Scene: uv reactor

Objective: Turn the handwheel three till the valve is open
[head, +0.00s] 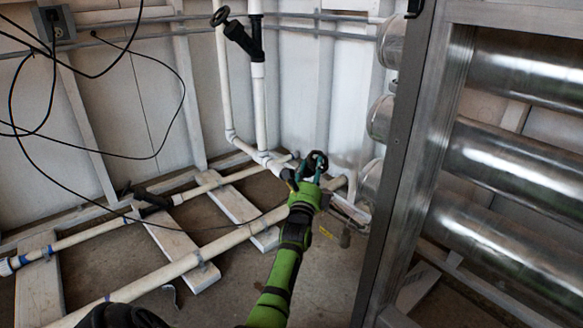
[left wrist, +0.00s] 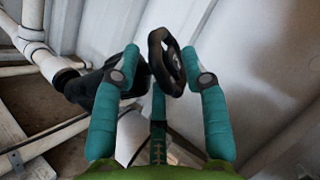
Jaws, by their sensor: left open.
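A black handwheel (left wrist: 158,62) on a black valve body (left wrist: 88,88) shows in the left wrist view. The wheel is seen nearly edge-on and lies between the teal fingertips of my left gripper (left wrist: 161,62). The fingers are spread on either side of it, and I cannot tell whether any finger touches the rim. In the head view my left gripper (head: 312,166) is at the far end of the white piping, where it mostly hides this wheel. My right gripper is not in view. The valve's opening state cannot be seen.
Another black valve with a handwheel (head: 220,16) is on the upright pipe, and one more (head: 127,188) is low at left. White pipes (head: 165,273) run over wooden floor supports. A metal frame (head: 408,165) with shiny cylinders (head: 520,165) stands close at right. Black cables hang at left.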

